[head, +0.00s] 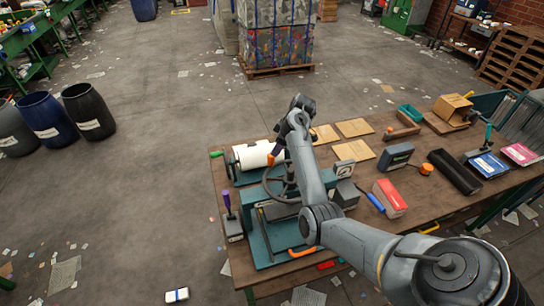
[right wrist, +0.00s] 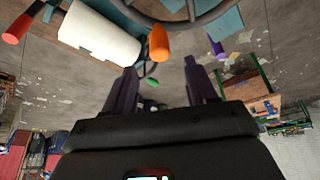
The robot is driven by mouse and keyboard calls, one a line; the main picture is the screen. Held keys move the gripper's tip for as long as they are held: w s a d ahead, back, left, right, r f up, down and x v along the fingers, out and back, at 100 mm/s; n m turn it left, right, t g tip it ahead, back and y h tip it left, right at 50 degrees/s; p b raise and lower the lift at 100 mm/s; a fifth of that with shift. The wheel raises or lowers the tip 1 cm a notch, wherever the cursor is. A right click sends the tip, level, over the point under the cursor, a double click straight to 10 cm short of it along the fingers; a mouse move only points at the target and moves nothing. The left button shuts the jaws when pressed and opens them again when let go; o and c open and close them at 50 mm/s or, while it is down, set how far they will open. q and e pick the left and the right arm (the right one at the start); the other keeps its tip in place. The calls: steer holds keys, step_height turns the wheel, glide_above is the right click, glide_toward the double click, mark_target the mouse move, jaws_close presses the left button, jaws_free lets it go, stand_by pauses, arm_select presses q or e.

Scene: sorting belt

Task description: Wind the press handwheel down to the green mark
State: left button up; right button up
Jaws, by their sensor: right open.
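The teal press (head: 262,238) stands at the table's left end. Its dark spoked handwheel (head: 276,186) is partly hidden behind my right arm. An orange handle (head: 271,159) shows at the wheel's far side. My right gripper (head: 284,143) is above the wheel's far edge, close to that handle. In the right wrist view its two dark fingers (right wrist: 160,67) are spread, with nothing held. The orange handle (right wrist: 158,43) shows just beyond the fingertips, beside the wheel rim (right wrist: 190,14). I cannot make out the green mark. My left gripper is not in view.
A white roll (head: 250,156) in a stand is just behind the press. A purple-handled tool (head: 228,203) stands left of it. A red-and-white box (head: 390,197), a dark device (head: 396,156) and a black tray (head: 454,172) lie right on the wooden table (head: 345,238).

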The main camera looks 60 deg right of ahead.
mark_target(271, 157)
steer(key=x, duration=0.7)
steer(key=shift+w+f, duration=0.15)
steer(key=shift+f, duration=0.15)
jaws_close()
